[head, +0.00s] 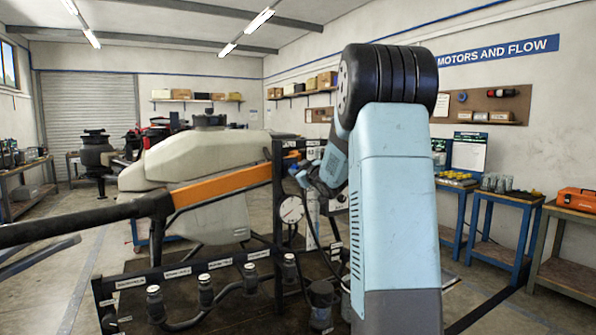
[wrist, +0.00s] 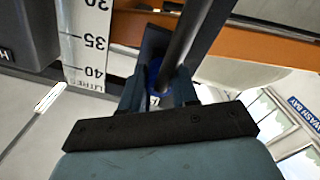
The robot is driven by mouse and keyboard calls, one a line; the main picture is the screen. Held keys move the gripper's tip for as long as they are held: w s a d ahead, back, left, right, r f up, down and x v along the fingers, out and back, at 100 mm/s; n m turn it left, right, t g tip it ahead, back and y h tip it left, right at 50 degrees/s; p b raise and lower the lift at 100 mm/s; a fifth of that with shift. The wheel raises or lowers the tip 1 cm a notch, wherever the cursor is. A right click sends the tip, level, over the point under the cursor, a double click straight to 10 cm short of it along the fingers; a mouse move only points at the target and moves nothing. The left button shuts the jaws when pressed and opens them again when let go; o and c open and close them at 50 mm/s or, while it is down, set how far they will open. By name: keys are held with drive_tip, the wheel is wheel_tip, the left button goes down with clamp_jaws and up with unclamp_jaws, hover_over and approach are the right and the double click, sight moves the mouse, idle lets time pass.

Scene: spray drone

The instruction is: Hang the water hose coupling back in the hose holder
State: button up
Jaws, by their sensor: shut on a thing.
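My gripper (wrist: 158,88) is shut on a small dark part with a blue ring, which appears to be the water hose coupling (wrist: 154,72). The fingers hide most of it. A dark tube or bar runs up and right from just beyond the fingers; I cannot tell whether it is the hose. I cannot identify the hose holder with certainty in either view.
A litre scale (wrist: 85,45) stands close to the left of my gripper. An orange drone arm (head: 220,186) crosses near it. A round gauge (head: 291,210) and a labelled rail (head: 190,268) with several fittings are on the dark frame. A white tank (head: 200,165) is behind.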

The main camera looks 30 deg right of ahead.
clamp_jaws()
drive_tip(key=shift+s, duration=0.15)
drive_tip(key=shift+s+d, duration=0.1)
drive_tip(key=shift+s, duration=2.75)
